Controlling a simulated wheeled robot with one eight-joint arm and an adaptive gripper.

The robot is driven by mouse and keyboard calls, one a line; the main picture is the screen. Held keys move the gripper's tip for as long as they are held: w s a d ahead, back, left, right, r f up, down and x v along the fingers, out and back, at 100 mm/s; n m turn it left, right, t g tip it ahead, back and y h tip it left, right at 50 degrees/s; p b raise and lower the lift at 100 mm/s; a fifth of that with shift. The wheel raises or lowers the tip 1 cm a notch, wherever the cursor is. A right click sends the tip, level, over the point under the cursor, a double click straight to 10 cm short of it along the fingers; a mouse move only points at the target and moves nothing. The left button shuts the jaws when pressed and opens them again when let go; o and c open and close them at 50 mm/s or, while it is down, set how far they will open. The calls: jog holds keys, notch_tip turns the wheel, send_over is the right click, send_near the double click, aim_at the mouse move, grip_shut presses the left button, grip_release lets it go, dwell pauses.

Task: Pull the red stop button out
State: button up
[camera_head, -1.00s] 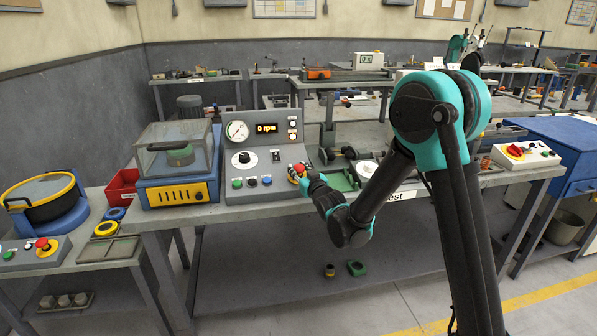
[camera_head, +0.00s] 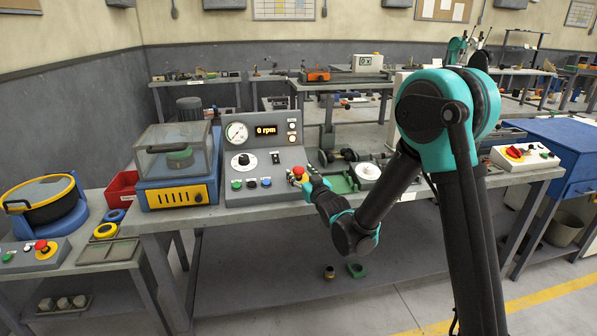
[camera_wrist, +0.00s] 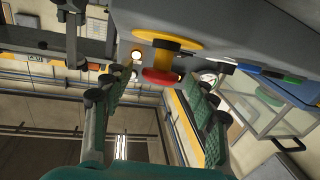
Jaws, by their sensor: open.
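The red stop button (camera_head: 297,172) with its yellow collar sits at the lower right of the grey control panel (camera_head: 264,155). In the wrist view the red button (camera_wrist: 160,77) sticks out from the panel, with the yellow disc (camera_wrist: 168,40) behind it. My gripper (camera_head: 309,183) is just to the right of and below the button in the head view. In the wrist view my gripper (camera_wrist: 160,98) is open, one green-padded finger on each side, with the button appearing between the fingertips. I cannot tell any contact; the fingers look apart from it.
The panel also carries a gauge (camera_head: 237,132), a display reading 0 rpm (camera_head: 266,130), a dial and small coloured buttons left of the stop button. A clear-covered machine (camera_head: 177,165) stands to the left.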

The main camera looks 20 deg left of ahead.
jog(key=v, duration=0.9)
jog(key=shift+s+d, duration=0.25)
